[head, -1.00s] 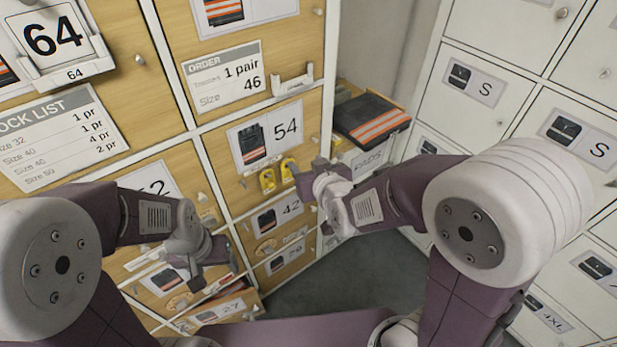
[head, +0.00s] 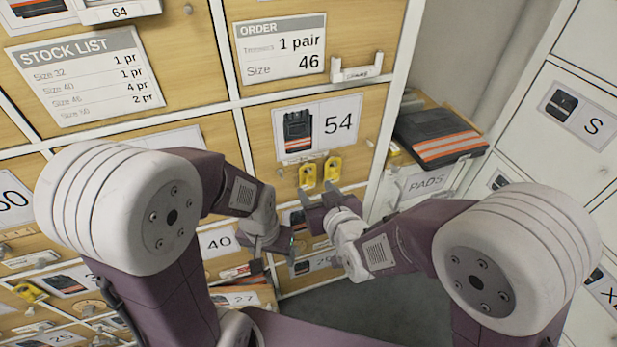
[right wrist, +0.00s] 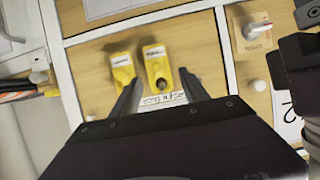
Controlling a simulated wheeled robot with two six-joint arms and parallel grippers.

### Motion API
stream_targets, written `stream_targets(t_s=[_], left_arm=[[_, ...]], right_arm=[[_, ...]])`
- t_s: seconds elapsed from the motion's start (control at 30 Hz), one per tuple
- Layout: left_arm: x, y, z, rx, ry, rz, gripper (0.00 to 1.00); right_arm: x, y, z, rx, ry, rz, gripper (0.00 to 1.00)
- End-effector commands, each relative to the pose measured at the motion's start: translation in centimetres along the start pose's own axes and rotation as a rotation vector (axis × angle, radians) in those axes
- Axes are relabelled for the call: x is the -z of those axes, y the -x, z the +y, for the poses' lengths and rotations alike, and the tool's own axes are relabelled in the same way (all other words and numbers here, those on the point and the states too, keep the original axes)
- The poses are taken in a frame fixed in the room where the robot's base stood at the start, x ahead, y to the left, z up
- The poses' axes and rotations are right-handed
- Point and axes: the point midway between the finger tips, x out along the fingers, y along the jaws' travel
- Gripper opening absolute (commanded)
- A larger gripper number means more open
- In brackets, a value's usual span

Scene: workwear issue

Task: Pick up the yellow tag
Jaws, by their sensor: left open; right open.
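Two yellow tags hang side by side low on the front of the size 54 drawer (head: 262,160): a left one (head: 307,176) and a right one (head: 333,169) in the head view. The right wrist view shows one (right wrist: 122,66) left of the other (right wrist: 157,62). My right gripper (head: 318,199) is open and empty just below the tags. In the right wrist view its fingers (right wrist: 158,84) point up at the tags, the right-hand one lying between their lines; contact cannot be told. My left gripper (head: 274,250) is open and empty, lower and to the left.
An order card (head: 281,55) and a stock list (head: 80,75) are on the drawers above. A dark folded garment with orange stripes (head: 440,138) lies on a box marked PADS (head: 425,183) at right. White lockers (head: 560,150) stand at far right. Another yellow tag (head: 30,292) is at lower left.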

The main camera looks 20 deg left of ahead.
Motion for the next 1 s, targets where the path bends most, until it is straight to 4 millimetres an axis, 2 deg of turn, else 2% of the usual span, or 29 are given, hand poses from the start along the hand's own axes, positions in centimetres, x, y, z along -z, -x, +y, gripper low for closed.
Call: stream_targets(t_s=[0.2,0.47,0.7,0.73,0.9,1.0], left_arm=[[-0.1,-0.4,0.0,0.0,0.0,-0.001,0.66],[-0.1,-1.0,0.0,0.0,0.0,-0.001,0.66],[-0.1,-1.0,0.0,0.0,0.0,-0.001,0.66],[-0.1,-1.0,0.0,0.0,0.0,-0.001,0.66],[-0.1,-1.0,0.0,0.0,0.0,-0.001,0.66],[-0.1,-1.0,0.0,0.0,0.0,-0.001,0.66]], right_arm=[[-0.2,-1.2,0.1,-0.001,0.0,0.0,0.53],[-0.3,-5.5,0.4,-0.001,0.0,-0.001,0.53],[-0.2,-5.9,0.4,-0.001,0.0,-0.001,0.53],[-0.2,-5.9,0.4,-0.001,0.0,-0.001,0.5],[-0.2,-5.8,0.4,-0.001,0.0,-0.001,0.03],[-0.2,-5.8,0.4,-0.001,0.0,-0.001,0.03]])
